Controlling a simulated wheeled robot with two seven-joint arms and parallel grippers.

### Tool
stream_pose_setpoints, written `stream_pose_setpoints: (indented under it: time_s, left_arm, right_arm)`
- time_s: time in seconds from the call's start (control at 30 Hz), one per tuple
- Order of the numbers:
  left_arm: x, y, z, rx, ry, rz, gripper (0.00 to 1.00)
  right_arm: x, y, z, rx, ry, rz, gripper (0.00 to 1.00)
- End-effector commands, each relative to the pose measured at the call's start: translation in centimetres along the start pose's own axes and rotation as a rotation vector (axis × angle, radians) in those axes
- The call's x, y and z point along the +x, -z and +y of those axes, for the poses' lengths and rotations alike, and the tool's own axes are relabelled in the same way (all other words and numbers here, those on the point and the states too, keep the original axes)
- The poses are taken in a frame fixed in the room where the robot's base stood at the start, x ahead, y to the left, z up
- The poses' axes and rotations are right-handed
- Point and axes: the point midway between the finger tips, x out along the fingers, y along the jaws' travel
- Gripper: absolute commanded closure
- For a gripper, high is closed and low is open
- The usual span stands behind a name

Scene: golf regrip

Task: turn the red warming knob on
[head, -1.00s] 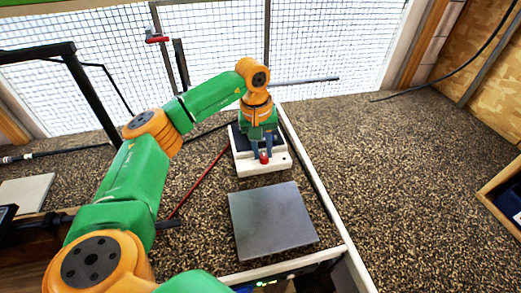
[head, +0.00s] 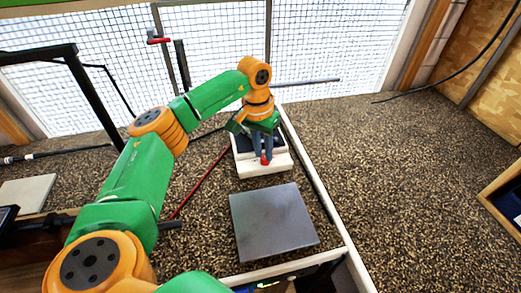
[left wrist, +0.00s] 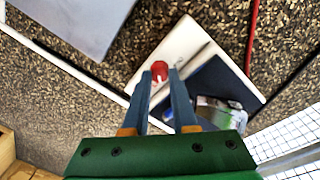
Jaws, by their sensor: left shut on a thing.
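The red knob (head: 265,159) sits on the front of a small white box with a dark top (head: 280,166). My left gripper (head: 263,155) points down over the box, and its fingers are shut on the knob. The left wrist view shows the knob (left wrist: 159,70) between the tips of the two blue-grey fingers (left wrist: 161,76), with a white mark on its face. The box (left wrist: 185,45) lies beneath the fingers. My right gripper is in neither view.
A grey square plate (head: 272,221) lies in front of the box. A red rod (head: 199,182) lies left of it. A white edge strip (head: 318,200) runs along the right. Speckled floor to the right is clear. A silver-green object (left wrist: 218,112) lies on the box's dark top.

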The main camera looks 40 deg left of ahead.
Motion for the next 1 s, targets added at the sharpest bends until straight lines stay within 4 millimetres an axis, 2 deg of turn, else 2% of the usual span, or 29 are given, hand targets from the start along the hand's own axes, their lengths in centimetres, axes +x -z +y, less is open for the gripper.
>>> stream_pose_setpoints:
  time_s: [0.03,0.47,0.5,0.57,0.7,0.77,1.0]
  left_arm:
    - [1.7,-1.1,0.1,0.015,0.007,-0.055,1.0]
    - [1.7,-1.1,0.1,0.024,0.006,-0.056,1.0]
    - [1.7,-1.1,0.1,0.024,0.006,-0.056,0.72]
    - [1.7,-1.1,0.1,0.024,0.006,-0.056,0.56]
    - [1.5,-1.1,0.1,0.024,0.006,-0.053,0.55]
    - [0.8,-1.0,0.1,0.024,0.004,-0.047,0.55]
    - [-5.1,-1.1,-0.1,0.018,0.0,-0.006,0.55]
  right_arm:
    - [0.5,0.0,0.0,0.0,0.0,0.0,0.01]
    - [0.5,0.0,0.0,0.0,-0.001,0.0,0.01]
    - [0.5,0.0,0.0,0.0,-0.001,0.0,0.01]
    - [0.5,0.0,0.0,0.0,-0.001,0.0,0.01]
    - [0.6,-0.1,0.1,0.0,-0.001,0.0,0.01]
    - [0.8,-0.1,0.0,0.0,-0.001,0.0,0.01]
    - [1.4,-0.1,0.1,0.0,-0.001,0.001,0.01]
